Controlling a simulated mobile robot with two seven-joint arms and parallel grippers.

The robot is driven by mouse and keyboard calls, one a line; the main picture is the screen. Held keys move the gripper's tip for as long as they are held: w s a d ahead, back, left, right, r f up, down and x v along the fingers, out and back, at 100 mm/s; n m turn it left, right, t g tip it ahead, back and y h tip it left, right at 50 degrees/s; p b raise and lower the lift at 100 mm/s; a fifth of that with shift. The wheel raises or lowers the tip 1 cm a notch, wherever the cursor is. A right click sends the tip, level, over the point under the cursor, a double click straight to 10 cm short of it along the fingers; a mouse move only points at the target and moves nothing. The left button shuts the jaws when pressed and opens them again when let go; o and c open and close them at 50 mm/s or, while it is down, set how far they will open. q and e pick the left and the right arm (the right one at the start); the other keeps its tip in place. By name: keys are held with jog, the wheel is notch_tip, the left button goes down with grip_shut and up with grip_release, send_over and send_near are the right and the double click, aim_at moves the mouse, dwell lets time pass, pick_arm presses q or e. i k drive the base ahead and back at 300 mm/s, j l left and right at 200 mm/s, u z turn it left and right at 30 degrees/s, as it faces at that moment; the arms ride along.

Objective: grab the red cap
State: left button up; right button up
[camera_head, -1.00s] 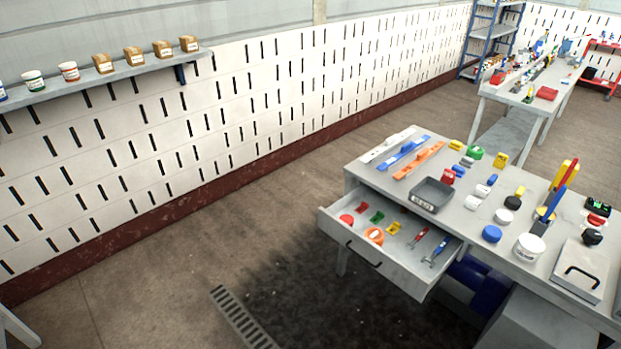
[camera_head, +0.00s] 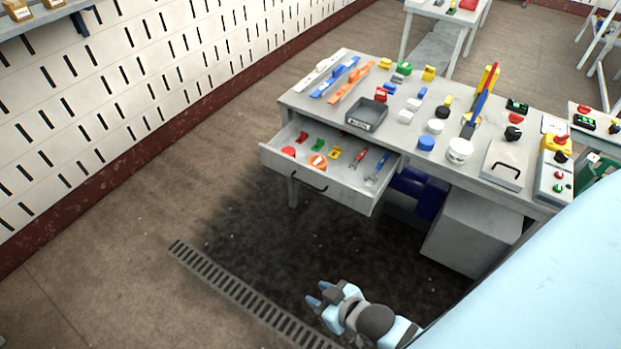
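A small rounded red piece (camera_head: 288,152), which looks like the red cap, lies at the left of the open drawer (camera_head: 345,194). Other red items are on the workbench: a small block (camera_head: 381,95) near the grey tray and a round red piece (camera_head: 515,118) toward the right. I cannot tell for certain which is the cap. My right gripper (camera_head: 318,293) is low at the bottom centre, in front of the drawer and well apart from it. Its two fingertips look spread, with nothing between them. My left gripper is not in view.
The drawer also holds green, yellow and orange pieces and hand tools. The workbench (camera_head: 300,98) carries a grey tray (camera_head: 366,114), a white tub (camera_head: 460,150) and several small parts. Dark floor with a drain grate (camera_head: 215,276) lies clear before it.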

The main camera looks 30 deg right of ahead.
aim_at(290, 150)
jog(key=i+l, duration=0.15)
jog(key=i, duration=0.15)
jog(key=i+l, duration=0.2)
jog(key=i, duration=0.15)
jog(key=i+z, duration=0.15)
jog(key=z, duration=0.2)
jog(key=i+l+z, duration=0.1)
jog(key=z, duration=0.3)
jog(key=i+z, duration=0.35)
jog(key=k+z, duration=0.1)
jog(key=z, duration=0.85)
